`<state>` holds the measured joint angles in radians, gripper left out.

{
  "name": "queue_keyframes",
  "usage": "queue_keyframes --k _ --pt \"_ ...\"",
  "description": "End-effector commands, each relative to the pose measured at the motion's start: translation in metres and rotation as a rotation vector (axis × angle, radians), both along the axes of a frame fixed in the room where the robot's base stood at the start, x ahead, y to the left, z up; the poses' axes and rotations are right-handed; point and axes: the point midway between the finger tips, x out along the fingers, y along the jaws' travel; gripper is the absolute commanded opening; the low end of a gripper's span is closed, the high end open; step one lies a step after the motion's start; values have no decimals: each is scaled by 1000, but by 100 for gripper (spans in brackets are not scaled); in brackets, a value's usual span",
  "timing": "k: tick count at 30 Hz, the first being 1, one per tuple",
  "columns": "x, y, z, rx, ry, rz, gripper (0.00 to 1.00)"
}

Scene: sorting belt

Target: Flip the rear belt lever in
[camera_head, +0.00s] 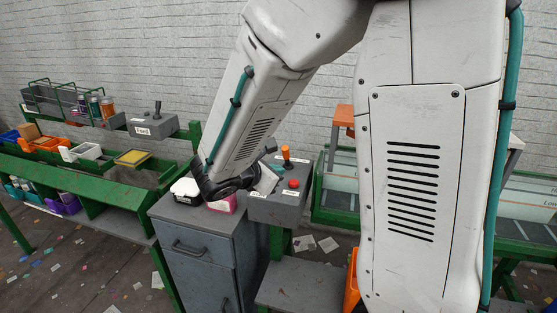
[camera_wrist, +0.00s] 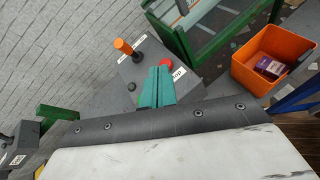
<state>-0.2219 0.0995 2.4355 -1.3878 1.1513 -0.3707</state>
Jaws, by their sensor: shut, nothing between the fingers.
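A grey control box (camera_head: 278,207) stands right of the cabinet and carries a lever with an orange handle (camera_head: 286,154) and a red button (camera_head: 293,184). In the wrist view the orange lever (camera_wrist: 124,47) stands left of the red button (camera_wrist: 165,65); its label is too small to read. My gripper (camera_wrist: 157,84) shows there as teal fingers, shut and empty, over the box near the red button and apart from the orange lever. A second lever, black (camera_head: 157,108), stands on a box marked "Feed" (camera_head: 150,126) further back.
A grey cabinet (camera_head: 195,240) stands left of the control box, with a white-and-black item (camera_head: 185,188) and a pink item (camera_head: 224,204) on top. A green-framed belt (camera_head: 338,200) lies to the right. In the wrist view an orange bin (camera_wrist: 268,62) stands at the right.

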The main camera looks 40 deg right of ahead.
Motion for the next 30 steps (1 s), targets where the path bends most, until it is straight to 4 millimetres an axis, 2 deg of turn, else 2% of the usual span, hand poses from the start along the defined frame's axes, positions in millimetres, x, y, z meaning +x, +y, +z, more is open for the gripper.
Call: queue_keyframes --k 1,3,6,10,19,25,30 --pt "14 7 -11 -46 47 75 0" --pt "30 15 -19 -97 89 160 0" --pt "43 22 -28 -141 128 236 0" --pt "49 26 -32 -162 144 271 0" --pt "49 25 -31 -161 143 270 0" --pt "57 9 -38 -161 145 267 0" --pt "72 -20 -51 -160 146 263 0"
